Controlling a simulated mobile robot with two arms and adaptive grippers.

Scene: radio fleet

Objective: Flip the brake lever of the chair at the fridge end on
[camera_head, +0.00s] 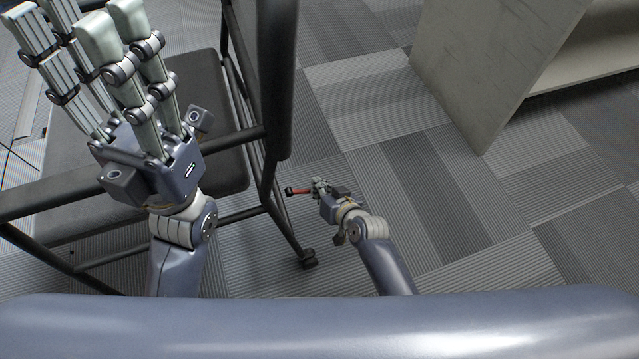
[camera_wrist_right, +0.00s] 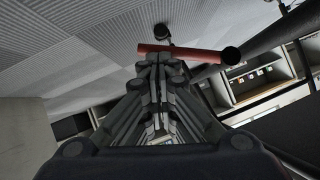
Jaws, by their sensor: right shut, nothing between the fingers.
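A red brake lever (camera_head: 300,191) with a black knob sits low at the chair's leg in the head view. The lever (camera_wrist_right: 190,52) crosses the upper middle of the right wrist view, its black knob to the right. My right gripper (camera_head: 317,185) is shut and empty, low beside the lever. In the right wrist view its fingertips (camera_wrist_right: 160,62) are close to the lever; I cannot tell whether they touch. The black-framed chair (camera_head: 275,75) stands at the left. My left gripper (camera_head: 80,30) is open and empty, raised in front of the chair, hiding part of its seat.
A pale cabinet or shelf panel (camera_head: 490,60) stands at the upper right. The carpet-tiled floor (camera_head: 450,200) between it and the chair is clear. No fridge can be made out.

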